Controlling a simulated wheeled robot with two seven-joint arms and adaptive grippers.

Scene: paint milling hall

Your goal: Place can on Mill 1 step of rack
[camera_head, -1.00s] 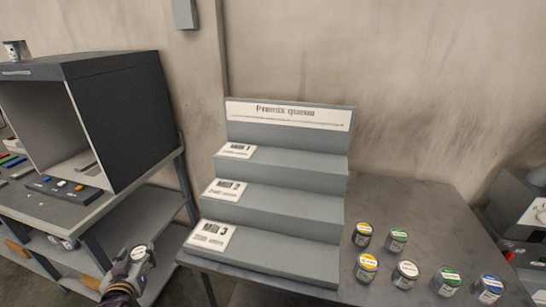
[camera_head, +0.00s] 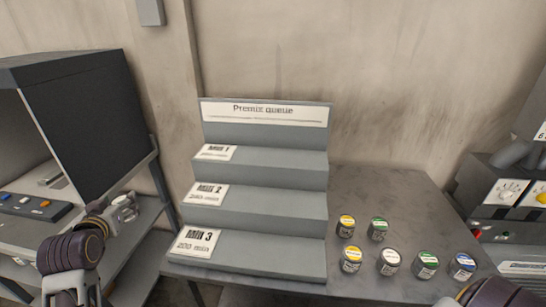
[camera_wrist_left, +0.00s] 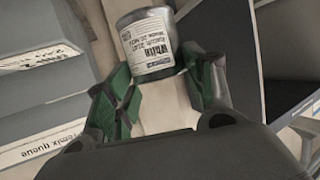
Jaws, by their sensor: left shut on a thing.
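My left gripper (camera_head: 118,214) is shut on a can (camera_head: 124,201) with a pale lid, left of the rack and apart from it. In the left wrist view, the can (camera_wrist_left: 148,45) has a white label reading "White" and sits between the green finger pads of my left gripper (camera_wrist_left: 162,82). The grey stepped rack (camera_head: 270,258) has a "Premix queue" header. Its top step, the Mill 1 step (camera_head: 275,161), is empty, and so are the Mill 2 and Mill 3 steps. My right gripper is out of view.
Several cans with yellow, green, white and blue lids, such as a blue one (camera_head: 461,266), stand on the table (camera_head: 400,200) right of the rack. A dark booth (camera_head: 85,120) stands on a bench at left. Grey equipment (camera_head: 500,195) is at the right edge.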

